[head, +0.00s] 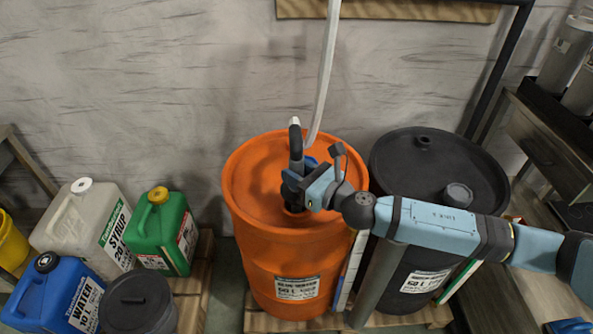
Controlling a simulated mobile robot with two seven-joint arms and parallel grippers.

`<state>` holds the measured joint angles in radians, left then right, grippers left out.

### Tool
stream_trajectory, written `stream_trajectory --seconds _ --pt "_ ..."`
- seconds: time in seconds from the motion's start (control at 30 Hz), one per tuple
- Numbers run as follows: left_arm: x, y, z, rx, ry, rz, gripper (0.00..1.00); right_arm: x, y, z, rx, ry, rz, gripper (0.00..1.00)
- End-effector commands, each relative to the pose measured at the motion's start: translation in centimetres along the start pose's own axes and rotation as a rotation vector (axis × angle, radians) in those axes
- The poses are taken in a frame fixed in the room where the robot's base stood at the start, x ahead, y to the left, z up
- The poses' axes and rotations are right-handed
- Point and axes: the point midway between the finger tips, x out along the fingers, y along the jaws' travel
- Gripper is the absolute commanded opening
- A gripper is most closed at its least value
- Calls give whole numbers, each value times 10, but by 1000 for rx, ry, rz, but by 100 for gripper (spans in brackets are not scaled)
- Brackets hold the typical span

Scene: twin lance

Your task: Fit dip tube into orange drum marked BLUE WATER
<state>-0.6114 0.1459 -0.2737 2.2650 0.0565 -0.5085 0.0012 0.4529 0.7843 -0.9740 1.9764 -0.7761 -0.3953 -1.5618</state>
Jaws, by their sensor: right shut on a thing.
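The orange drum (255,160) stands upright left of centre. Its front label (297,288) shows "60 L"; the line above is too small to read surely. My right gripper (297,190) reaches in from the right over the drum's lid and is shut on the dark head of the dip tube (296,150). The head has a curved grey elbow with a pale tip. Its lower end is at the lid, where the bung opening lies hidden under it and the gripper. I cannot tell how deep the tube is. My left gripper is out of view.
A black drum (415,165) stands close on the right, under my right arm. A white hose (325,75) hangs down behind the gripper. White, green (160,235) and blue (62,295) jerrycans and a dark canister (138,303) stand at left. A shelf (545,135) is at right.

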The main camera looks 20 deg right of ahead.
Motion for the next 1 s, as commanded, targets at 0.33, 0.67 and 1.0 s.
stream_trajectory --seconds 0.33,0.67,1.0 --pt "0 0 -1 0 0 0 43 0 0 1 0 -2 -1 5" --pt "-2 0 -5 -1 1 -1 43 0 0 1 0 -2 -6 5" --pt "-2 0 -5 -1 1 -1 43 0 0 1 -1 -2 -6 5"
